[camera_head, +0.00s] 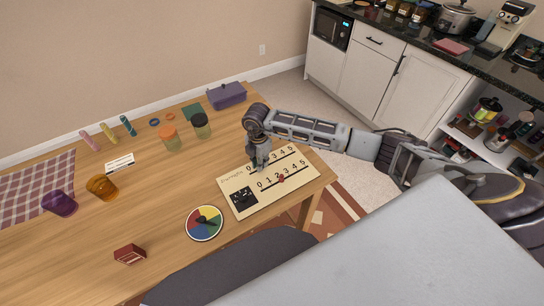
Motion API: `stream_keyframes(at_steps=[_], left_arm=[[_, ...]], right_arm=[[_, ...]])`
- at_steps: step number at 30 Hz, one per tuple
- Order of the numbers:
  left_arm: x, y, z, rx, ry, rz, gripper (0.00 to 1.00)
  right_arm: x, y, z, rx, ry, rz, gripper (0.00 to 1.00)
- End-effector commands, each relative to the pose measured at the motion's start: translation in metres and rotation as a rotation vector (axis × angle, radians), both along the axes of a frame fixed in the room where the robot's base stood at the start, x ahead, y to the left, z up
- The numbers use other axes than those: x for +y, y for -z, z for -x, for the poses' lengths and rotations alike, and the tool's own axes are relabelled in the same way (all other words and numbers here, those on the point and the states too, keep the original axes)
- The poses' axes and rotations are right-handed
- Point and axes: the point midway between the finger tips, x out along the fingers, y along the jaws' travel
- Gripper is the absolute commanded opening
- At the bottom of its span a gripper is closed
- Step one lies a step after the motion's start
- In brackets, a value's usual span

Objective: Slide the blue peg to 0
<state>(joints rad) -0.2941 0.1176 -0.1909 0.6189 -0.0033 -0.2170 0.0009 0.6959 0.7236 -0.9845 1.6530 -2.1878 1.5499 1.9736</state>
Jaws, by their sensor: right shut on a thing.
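The cream score board (268,199) lies near the table's right end, with two numbered slots running from 0 to 5. A red peg (281,178) stands in the nearer slot, around 2 to 3. The exact number at the peg cannot be read. My left gripper is not in view.
A colour spinner (204,223) lies left of the board. Two jars (201,127), a purple box (227,95), orange (102,187) and purple (60,204) cups, and a dark red box (130,254) stand elsewhere.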

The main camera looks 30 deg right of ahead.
Motion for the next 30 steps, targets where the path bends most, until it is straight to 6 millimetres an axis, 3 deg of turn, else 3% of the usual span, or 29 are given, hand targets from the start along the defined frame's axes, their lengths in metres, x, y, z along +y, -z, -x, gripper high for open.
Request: stream_keyframes(at_steps=[3, 9, 23, 24, 28, 30], left_arm=[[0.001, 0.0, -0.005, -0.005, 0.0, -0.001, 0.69], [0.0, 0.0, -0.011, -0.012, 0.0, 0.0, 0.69], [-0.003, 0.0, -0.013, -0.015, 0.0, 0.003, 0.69], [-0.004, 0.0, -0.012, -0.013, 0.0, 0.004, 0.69], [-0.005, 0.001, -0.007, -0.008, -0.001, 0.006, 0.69], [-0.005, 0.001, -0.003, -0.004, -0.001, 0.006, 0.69]], right_arm=[[0.02, -0.001, 0.001, -0.002, -0.002, -0.002, 0.0], [0.037, -0.001, 0.002, -0.002, 0.0, -0.002, 0.0], [0.044, -0.001, 0.003, -0.002, -0.001, -0.004, 0.0], [0.044, -0.001, 0.003, -0.001, -0.002, -0.005, 0.18], [0.044, -0.001, 0.003, -0.002, -0.002, -0.004, 0.35], [0.043, 0.0, 0.003, -0.001, -0.001, -0.003, 0.38]])
